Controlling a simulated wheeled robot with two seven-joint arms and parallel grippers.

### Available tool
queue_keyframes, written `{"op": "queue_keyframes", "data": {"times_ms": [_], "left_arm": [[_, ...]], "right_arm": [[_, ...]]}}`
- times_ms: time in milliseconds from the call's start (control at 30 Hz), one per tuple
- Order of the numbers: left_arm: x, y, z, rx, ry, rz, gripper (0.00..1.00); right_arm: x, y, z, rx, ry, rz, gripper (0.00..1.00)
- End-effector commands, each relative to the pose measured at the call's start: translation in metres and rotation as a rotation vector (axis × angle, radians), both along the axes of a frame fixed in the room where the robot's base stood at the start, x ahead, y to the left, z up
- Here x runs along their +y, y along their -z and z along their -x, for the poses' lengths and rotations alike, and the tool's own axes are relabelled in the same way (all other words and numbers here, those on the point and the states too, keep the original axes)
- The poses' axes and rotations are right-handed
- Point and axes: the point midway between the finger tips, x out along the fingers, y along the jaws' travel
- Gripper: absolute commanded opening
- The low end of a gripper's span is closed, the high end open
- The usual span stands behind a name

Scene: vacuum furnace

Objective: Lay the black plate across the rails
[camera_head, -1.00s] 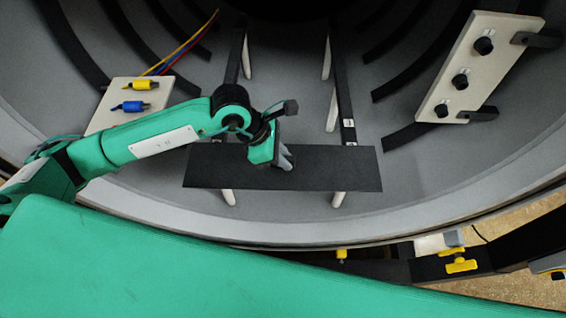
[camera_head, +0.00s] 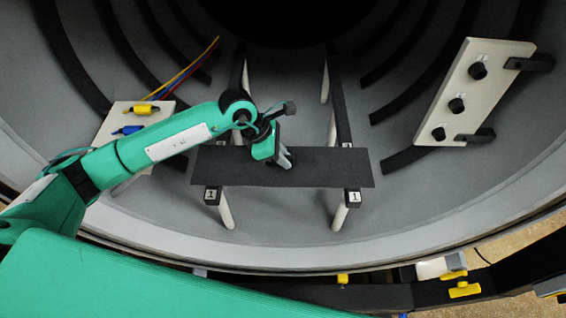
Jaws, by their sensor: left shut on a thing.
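The black plate (camera_head: 325,170) spans crosswise over both dark rails, with its ends past them on each side. The left rail (camera_head: 238,75) and the right rail (camera_head: 342,115) run front to back on white posts. Their labelled front ends show just in front of the plate. My left gripper (camera_head: 286,161) is shut on the plate near its middle, from above. The plate looks level and close to the rails; I cannot tell whether it touches them. The rail stretches under the plate are hidden. My right gripper is not in view.
The round grey chamber surrounds the rails. A pale panel with black knobs (camera_head: 474,92) stands at the right. A pale panel with a yellow and a blue connector (camera_head: 133,130) stands at the left, partly behind my arm. The rails behind the plate are clear.

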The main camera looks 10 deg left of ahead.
Motion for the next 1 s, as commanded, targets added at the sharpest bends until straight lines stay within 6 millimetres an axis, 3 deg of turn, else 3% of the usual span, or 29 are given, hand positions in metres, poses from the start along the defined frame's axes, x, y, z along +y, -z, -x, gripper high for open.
{"op": "queue_keyframes", "data": {"times_ms": [867,1000], "left_arm": [[0.014,0.010,-0.075,-0.004,-0.001,0.003,0.00],[0.014,0.027,-0.074,-0.003,0.002,0.002,0.00]], "right_arm": [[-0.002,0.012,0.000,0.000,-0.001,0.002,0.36],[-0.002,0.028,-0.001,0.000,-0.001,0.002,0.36]]}}
